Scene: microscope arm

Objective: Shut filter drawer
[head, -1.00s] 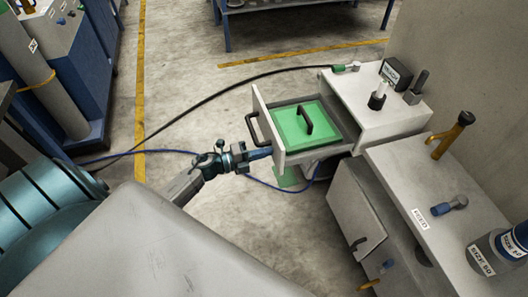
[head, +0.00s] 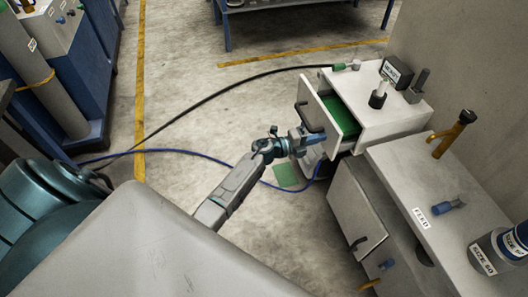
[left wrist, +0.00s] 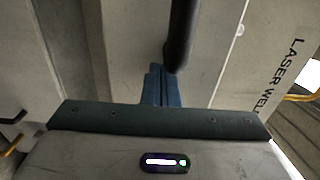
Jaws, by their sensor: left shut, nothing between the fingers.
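The filter drawer (head: 318,119) is a pale box front with a dark handle (head: 304,115) and a green filter (head: 343,117) inside. It is partly open, sticking out to the left from the white housing (head: 388,118). My left gripper (head: 306,139) is shut and empty at the drawer front, beside the lower end of the handle. In the left wrist view the blue closed fingers (left wrist: 158,84) point at the pale front next to the dark handle (left wrist: 180,38). Whether the tips touch the front is hard to tell. My right gripper is not in view.
Below and right stands a grey bench (head: 440,205) labelled FEED, with an amber-handled lever (head: 452,133) and a dark cylinder on it. A cabinet door (head: 357,212) hangs under it. A black hose and a blue cable cross the floor.

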